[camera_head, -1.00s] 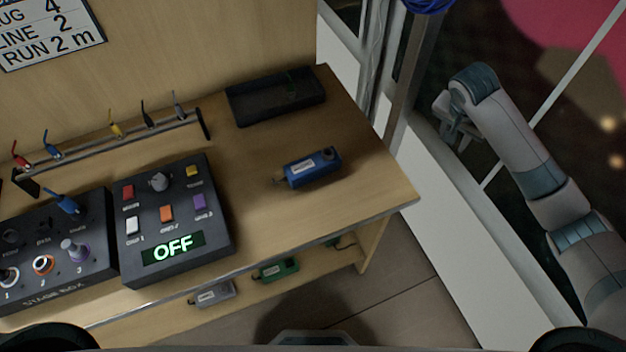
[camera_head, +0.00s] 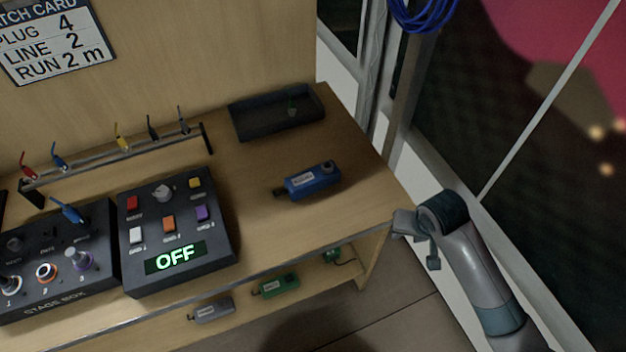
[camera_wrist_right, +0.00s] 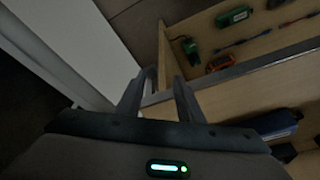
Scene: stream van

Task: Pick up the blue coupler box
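The blue coupler box (camera_head: 312,182) lies on the right part of the desk top, with a white label and a dark plug end pointing left. In the right wrist view the blue box (camera_wrist_right: 275,124) shows at the lower right, partly cut off by my gripper body. My right gripper (camera_head: 413,243) is off the desk's right front corner, to the right of the box and apart from it. In the right wrist view its fingers (camera_wrist_right: 162,88) are spread with nothing between them. My left gripper is not in view.
A black tray (camera_head: 240,129) stands behind the box. The control box reading OFF (camera_head: 218,250) is at its left. Grey (camera_head: 212,311) and green (camera_head: 275,285) boxes lie on the lower shelf. The window frame is close on the right. Bare desk surrounds the blue box.

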